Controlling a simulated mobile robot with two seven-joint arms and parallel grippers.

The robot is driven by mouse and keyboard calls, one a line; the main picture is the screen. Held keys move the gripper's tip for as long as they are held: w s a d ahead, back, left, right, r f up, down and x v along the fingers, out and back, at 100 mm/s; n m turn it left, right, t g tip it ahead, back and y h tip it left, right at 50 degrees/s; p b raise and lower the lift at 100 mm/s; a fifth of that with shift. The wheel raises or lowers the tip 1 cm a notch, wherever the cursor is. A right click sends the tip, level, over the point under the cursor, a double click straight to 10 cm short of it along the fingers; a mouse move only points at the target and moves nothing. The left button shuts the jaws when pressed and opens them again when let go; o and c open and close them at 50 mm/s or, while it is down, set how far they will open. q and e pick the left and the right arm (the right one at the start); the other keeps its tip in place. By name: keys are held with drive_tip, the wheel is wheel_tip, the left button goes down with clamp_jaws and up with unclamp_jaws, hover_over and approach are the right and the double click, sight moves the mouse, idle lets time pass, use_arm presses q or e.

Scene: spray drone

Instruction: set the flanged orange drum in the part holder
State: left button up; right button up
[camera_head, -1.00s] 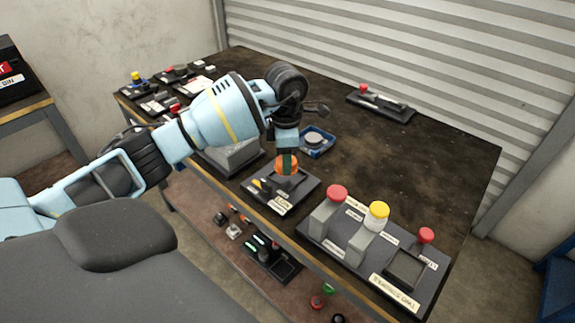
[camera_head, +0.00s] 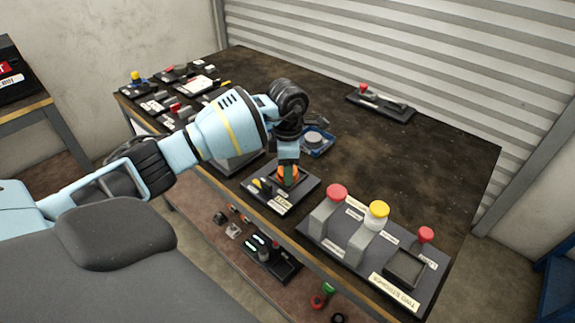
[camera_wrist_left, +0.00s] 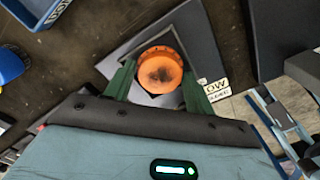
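The flanged orange drum (camera_head: 288,173) is at the part holder (camera_head: 304,187), a dark square plate with a white label near the table's front edge. My left gripper (camera_head: 288,177) points down over it, with its green fingers on the drum. In the left wrist view the drum (camera_wrist_left: 160,72) appears round, dark in the middle, between the two green fingertips (camera_wrist_left: 160,72), which meet its sides. The holder (camera_wrist_left: 196,32) lies around and below it. I cannot tell whether the drum rests fully on the holder. My right gripper is not in view.
A blue tray (camera_head: 318,140) with a round grey piece stands just behind the holder. To the right is a large dark fixture (camera_head: 330,240) with red and yellow knobs. Several small fixtures stand at the far left. The table's right middle is clear.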

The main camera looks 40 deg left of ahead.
use_arm(q)
drive_tip(key=shift+o, duration=1.1)
wheel_tip(320, 180, up, 12)
drive_tip(key=shift+r, duration=0.15)
